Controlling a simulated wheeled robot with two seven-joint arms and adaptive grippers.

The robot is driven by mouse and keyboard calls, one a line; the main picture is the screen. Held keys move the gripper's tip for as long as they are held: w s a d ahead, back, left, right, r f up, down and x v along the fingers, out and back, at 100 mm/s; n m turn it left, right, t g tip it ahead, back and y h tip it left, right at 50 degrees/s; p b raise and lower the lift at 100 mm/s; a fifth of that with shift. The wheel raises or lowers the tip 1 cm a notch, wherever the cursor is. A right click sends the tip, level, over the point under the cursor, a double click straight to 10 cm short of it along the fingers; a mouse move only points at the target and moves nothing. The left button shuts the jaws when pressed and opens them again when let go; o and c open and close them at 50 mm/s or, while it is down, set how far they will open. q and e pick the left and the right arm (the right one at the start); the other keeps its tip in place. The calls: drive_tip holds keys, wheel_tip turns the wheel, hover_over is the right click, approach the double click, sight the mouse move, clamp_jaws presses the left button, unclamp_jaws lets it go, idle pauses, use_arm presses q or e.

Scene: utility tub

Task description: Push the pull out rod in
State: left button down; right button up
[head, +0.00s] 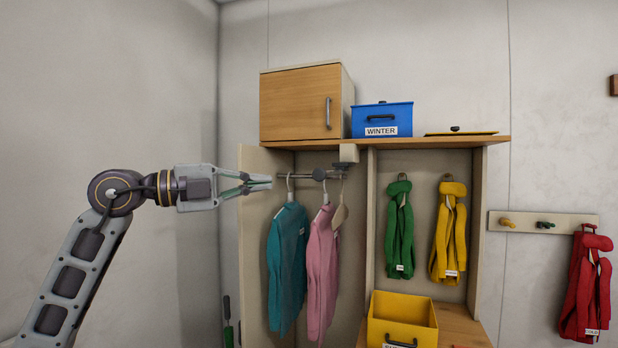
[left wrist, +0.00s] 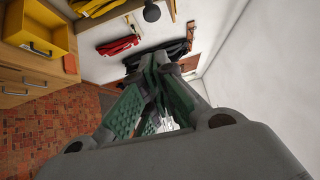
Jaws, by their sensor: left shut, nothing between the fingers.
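The pull-out rod (head: 306,176) is a thin grey bar, roughly level, under the shelf in the wardrobe's left bay. A dark round knob (head: 319,174) is on it. A teal garment (head: 287,257) and a pink garment (head: 322,265) hang there on hangers, with a bare hanger (head: 340,210) to their right. My left gripper (head: 268,182) is shut and empty, left of the rod and close to the teal garment's hanger; contact cannot be told. In the left wrist view its fingers (left wrist: 160,75) lie below a dark round knob (left wrist: 151,12). My right gripper is out of view.
The shelf (head: 430,142) above carries a wooden cabinet (head: 298,103) and a blue WINTER box (head: 382,121). The wardrobe's left side panel (head: 252,270) stands below my gripper.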

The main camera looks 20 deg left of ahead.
use_arm(q)
drive_tip(key=w+a+p+x, duration=0.2)
drive_tip(key=p+x, duration=0.2)
drive_tip(key=x, duration=0.8)
drive_tip(key=shift+w+d, duration=0.3)
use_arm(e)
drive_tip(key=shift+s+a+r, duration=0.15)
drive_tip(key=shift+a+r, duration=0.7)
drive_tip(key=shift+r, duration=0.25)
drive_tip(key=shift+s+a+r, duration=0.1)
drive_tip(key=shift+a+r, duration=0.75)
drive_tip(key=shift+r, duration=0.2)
use_arm(q)
drive_tip(key=shift+r, duration=0.15)
